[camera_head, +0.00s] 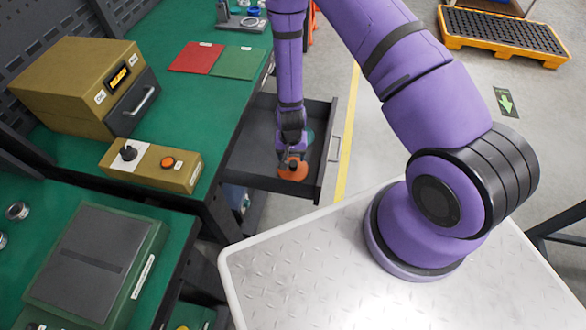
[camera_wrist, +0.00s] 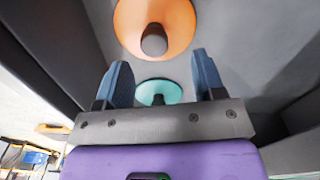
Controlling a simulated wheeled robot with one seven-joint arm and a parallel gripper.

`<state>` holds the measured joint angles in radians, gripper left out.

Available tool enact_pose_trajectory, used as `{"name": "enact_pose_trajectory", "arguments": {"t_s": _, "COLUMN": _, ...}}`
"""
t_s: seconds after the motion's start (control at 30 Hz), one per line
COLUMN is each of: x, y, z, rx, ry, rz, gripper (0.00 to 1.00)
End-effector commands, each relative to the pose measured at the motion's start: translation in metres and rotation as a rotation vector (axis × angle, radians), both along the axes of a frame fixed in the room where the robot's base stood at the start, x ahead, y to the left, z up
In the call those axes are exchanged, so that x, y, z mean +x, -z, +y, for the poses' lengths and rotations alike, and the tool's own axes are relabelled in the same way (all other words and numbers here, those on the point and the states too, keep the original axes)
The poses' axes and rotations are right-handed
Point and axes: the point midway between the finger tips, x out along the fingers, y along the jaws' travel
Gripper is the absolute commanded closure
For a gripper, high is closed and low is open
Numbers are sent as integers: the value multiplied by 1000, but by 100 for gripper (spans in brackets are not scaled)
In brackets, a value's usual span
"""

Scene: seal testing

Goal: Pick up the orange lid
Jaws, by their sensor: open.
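The orange lid (camera_wrist: 178,20) is a round disc with a dark knob, lying in the open dark drawer. In the wrist view it is at the top centre, just beyond my fingertips. In the head view the orange lid (camera_head: 292,172) is partly hidden by my gripper (camera_head: 291,158), which points down over it. In the wrist view my gripper (camera_wrist: 160,78) has its two blue-grey fingers apart with nothing held between them.
A teal lid (camera_wrist: 160,92) with a dark knob lies beside the orange one. The open drawer (camera_head: 325,150) has walls around both. A green bench (camera_head: 200,95) stands left of the drawer, with a brown box (camera_head: 75,85) and a button panel (camera_head: 150,166).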

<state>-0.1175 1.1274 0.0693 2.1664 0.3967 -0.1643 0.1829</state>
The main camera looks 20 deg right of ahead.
Motion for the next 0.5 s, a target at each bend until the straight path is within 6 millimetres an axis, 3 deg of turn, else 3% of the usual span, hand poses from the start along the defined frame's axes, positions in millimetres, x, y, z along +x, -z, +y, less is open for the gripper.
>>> {"name": "enact_pose_trajectory", "arguments": {"t_s": 0.23, "x": -2, "y": 14, "z": -2, "rx": 0, "ry": 0, "rz": 3, "gripper": 37}}
{"name": "enact_pose_trajectory", "arguments": {"t_s": 0.5, "x": -3, "y": 48, "z": -6, "rx": 1, "ry": 0, "rz": 2, "gripper": 37}}
